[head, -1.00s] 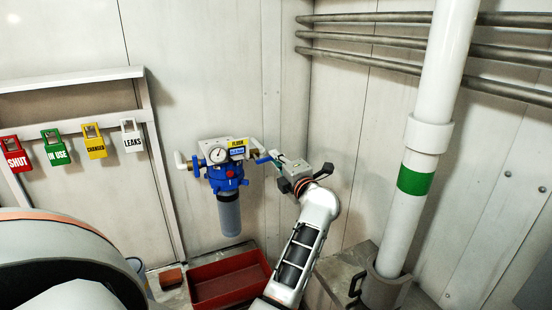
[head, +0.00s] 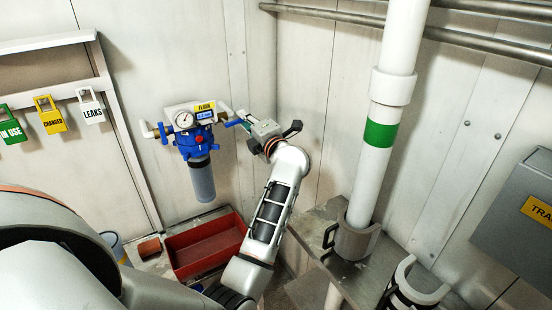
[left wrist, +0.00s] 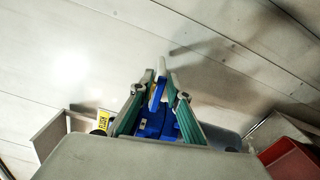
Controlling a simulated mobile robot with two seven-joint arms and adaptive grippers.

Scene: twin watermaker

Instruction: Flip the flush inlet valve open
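A blue filter housing (head: 190,138) with a round gauge and a yellow FLUSH label (head: 204,106) is on the wall in the head view. A blue valve lever (head: 233,123) sticks out on its right side, on the white pipe. My left gripper (head: 243,124) is at this lever, coming from the right. In the left wrist view the green-padded fingers (left wrist: 160,78) stand apart, with the blue lever (left wrist: 156,94) between them, nearer the left finger. Firm contact cannot be told. A second blue handle (head: 163,132) is on the housing's left. My right gripper is not in view.
A red bin (head: 205,246) stands on the floor below the filter. A thick white pipe (head: 386,95) with a green band rises to the right. Hanging tags, including LEAKS (head: 91,108), are at left. A grey box (head: 520,205) is at far right.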

